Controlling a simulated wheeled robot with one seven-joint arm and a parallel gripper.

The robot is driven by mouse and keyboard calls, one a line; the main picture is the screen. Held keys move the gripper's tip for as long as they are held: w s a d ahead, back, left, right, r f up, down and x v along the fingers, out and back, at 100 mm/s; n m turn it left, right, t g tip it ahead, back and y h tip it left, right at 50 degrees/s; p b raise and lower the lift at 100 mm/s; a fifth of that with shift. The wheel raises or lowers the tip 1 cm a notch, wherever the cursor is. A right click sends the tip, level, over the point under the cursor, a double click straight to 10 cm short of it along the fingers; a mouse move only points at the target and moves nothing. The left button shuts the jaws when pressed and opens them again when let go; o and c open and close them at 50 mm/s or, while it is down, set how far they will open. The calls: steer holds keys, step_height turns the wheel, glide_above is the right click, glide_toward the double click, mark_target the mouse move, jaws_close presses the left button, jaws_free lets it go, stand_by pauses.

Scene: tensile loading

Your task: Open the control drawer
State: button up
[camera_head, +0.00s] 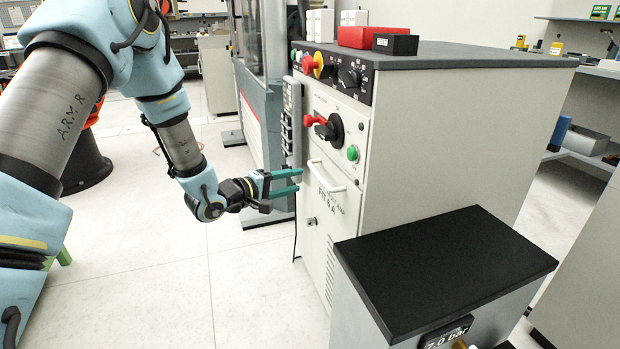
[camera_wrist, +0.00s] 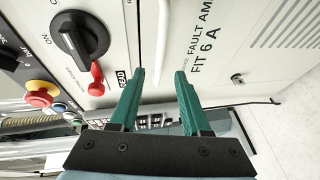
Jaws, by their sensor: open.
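The control drawer (camera_head: 335,197) is a white panel in the front of the grey-white cabinet, labelled "FIT 6 A", and looks shut, flush with the front. Its white bar handle (camera_head: 326,177) runs across the top of the drawer face. My gripper (camera_head: 299,180), with green fingers, is open and just left of the handle, pointing at it. In the wrist view, the fingers of my gripper (camera_wrist: 160,72) are apart, and the pale handle (camera_wrist: 162,38) lies ahead between their tips. I cannot tell whether anything touches.
Above the drawer are a black rotary switch (camera_head: 328,128) with a red lever and a green button (camera_head: 352,153). A red box (camera_head: 359,37) and a black box (camera_head: 396,44) lie on the cabinet top. A black-topped unit (camera_head: 440,262) stands in front at right.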

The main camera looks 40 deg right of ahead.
mark_target(317, 175)
steer(key=d, duration=0.3)
steer(key=d+f, duration=0.1)
steer(key=d, duration=0.5)
steer(key=shift+w+d+f, duration=0.2)
steer(key=shift+d+f, duration=0.15)
steer(key=shift+c, duration=0.3)
jaws_close()
stand_by(0.6)
